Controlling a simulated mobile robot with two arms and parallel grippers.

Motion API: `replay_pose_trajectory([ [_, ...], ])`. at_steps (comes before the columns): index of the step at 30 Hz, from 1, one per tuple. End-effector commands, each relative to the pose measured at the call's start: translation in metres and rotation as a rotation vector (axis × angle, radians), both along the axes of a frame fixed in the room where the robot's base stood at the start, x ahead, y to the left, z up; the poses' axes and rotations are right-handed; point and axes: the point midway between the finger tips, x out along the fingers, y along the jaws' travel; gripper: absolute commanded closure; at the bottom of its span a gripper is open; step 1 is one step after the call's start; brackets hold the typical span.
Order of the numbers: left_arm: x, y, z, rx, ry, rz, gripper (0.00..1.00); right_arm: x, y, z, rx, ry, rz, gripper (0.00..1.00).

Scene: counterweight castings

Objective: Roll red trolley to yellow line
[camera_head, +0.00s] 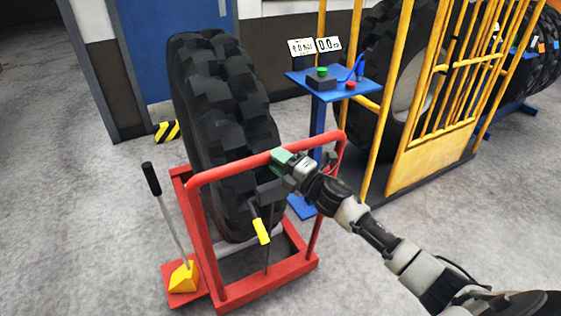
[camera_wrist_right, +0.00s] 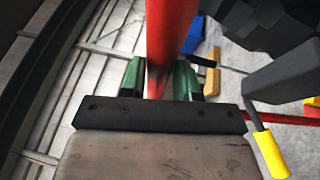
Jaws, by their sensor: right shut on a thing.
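The red trolley (camera_head: 262,286) stands on the concrete floor and carries a big black tyre (camera_head: 222,120) upright in its frame. My right gripper (camera_head: 282,158) is shut on the top bar of the trolley's red handle (camera_head: 232,168). In the right wrist view the red bar (camera_wrist_right: 172,45) runs between the green fingers of my right gripper (camera_wrist_right: 160,80). A lever with a yellow grip (camera_head: 261,231) is on the trolley near the tyre; the grip also shows in the right wrist view (camera_wrist_right: 271,153). My left gripper is not in view. I see no yellow line on the floor.
A black-handled lever (camera_head: 165,210) with a yellow base stands at the trolley's left corner. A blue stand (camera_head: 318,120) with buttons is just behind right. A yellow cage gate (camera_head: 435,130) stands right. A striped block (camera_head: 167,131) lies by the blue door. Floor at left is clear.

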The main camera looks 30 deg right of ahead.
Motion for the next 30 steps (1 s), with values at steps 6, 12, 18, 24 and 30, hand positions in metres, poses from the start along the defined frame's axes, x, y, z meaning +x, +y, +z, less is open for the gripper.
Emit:
replay_pose_trajectory([
  [6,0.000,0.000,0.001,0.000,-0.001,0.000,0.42,0.004,-0.004,0.013,0.003,-0.023,-0.012,1.00],
  [12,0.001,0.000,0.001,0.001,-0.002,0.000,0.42,0.003,-0.004,0.012,0.003,-0.019,-0.010,0.43],
  [18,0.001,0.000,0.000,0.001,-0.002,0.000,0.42,0.003,-0.003,0.008,0.003,-0.015,-0.008,0.43],
  [24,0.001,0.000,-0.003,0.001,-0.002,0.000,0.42,-0.008,-0.008,0.003,0.001,-0.012,-0.007,0.43],
  [30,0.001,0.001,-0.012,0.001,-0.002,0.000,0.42,-0.042,-0.023,-0.005,0.001,-0.011,-0.006,0.43],
])
